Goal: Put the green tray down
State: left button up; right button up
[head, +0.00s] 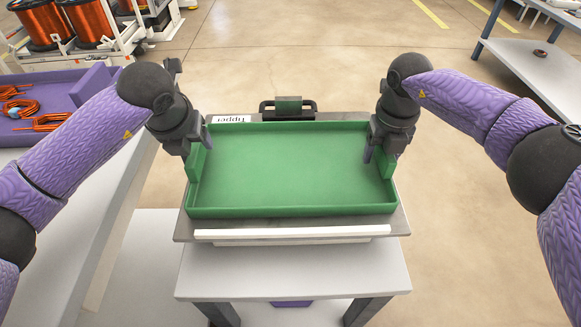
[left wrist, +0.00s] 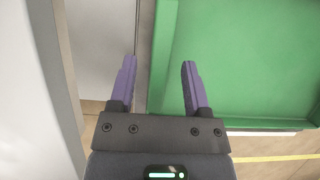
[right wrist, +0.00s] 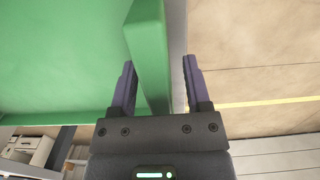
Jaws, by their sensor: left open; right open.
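The green tray (head: 285,172) is empty and rests flat on the grey top of the tipper (head: 232,119). My left gripper (head: 200,146) is open at the tray's left end. In the left wrist view its fingers (left wrist: 158,80) are apart, with the tray's left wall (left wrist: 163,50) between them. My right gripper (head: 378,150) is open at the tray's right end. In the right wrist view its fingers (right wrist: 158,80) stand on either side of the tray's right wall (right wrist: 150,60). Neither gripper is closed on a wall.
A white table (head: 290,270) stands under the tipper. A bench at the left holds a purple tray (head: 65,95) with orange wire coils (head: 20,108). Copper spools (head: 90,20) stand behind. A grey shelf table (head: 530,65) is at the right. Open floor lies beyond the tipper.

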pick_arm(q)
jog(key=v, duration=0.8)
jog(key=shift+s+r, duration=0.15)
jog(key=shift+r, duration=0.1)
pick_arm(e)
jog(key=shift+r, duration=0.15)
jog(key=r, duration=1.1)
jog(key=shift+s+r, duration=0.2)
jog(key=shift+r, duration=0.2)
pick_arm(q)
jog(key=shift+r, duration=0.1)
notch_tip(320, 180, up, 6)
jog(key=p, duration=0.5)
pick_arm(e)
notch_tip(320, 180, up, 7)
jog(key=shift+s, duration=0.3)
